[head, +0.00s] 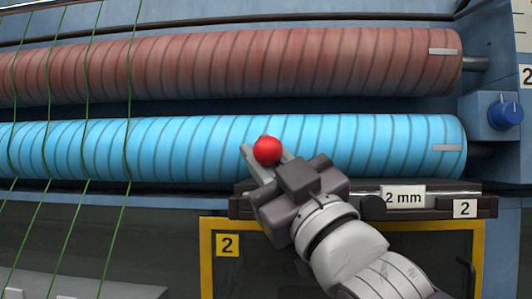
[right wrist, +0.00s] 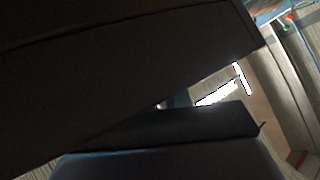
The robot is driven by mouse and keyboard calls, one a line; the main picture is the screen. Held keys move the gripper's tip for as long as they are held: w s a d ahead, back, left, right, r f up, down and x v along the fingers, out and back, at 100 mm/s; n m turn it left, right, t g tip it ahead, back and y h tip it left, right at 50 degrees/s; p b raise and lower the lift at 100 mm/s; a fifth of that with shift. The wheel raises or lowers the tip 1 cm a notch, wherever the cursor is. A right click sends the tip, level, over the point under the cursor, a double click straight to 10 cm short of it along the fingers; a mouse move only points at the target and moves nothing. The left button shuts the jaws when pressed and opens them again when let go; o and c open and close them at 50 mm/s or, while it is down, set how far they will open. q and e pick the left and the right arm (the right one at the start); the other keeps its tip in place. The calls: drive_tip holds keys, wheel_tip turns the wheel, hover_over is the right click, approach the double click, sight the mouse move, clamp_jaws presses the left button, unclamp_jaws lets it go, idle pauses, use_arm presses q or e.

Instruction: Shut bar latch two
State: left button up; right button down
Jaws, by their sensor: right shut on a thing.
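A red ball knob (head: 267,150) shows between the fingertips of my right gripper (head: 266,153), in front of the blue roller. My right gripper is shut on this knob. Whether the knob joins the dark bar (head: 435,188) is hidden by my gripper and wrist. The bar runs below the blue roller and carries a "2" tag (head: 464,208) and a "2 mm" tag (head: 403,197). In the right wrist view, dark shapes fill most of the picture and the knob cannot be made out. My left gripper is not in view.
The blue roller (head: 380,145) lies behind my gripper, with a red-brown roller (head: 250,65) above it. A yellow frame marked "2" (head: 228,245) stands below. A blue dial (head: 506,114) is at the right. Green strands (head: 129,80) cross the rollers at the left.

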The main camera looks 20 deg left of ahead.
drive_tip(key=shift+a+f, duration=0.1)
drive_tip(key=shift+f, duration=0.05)
drive_tip(key=c, duration=1.1)
unclamp_jaws()
drive_tip(key=shift+s, duration=0.15)
drive_tip(key=shift+s+r, duration=0.2)
drive_tip(key=shift+s, duration=0.15)
drive_tip(key=shift+w, duration=0.1)
drive_tip(key=shift+w, duration=0.1)
drive_tip(key=shift+b+v, duration=2.6)
drive_tip(key=shift+v, duration=3.75)
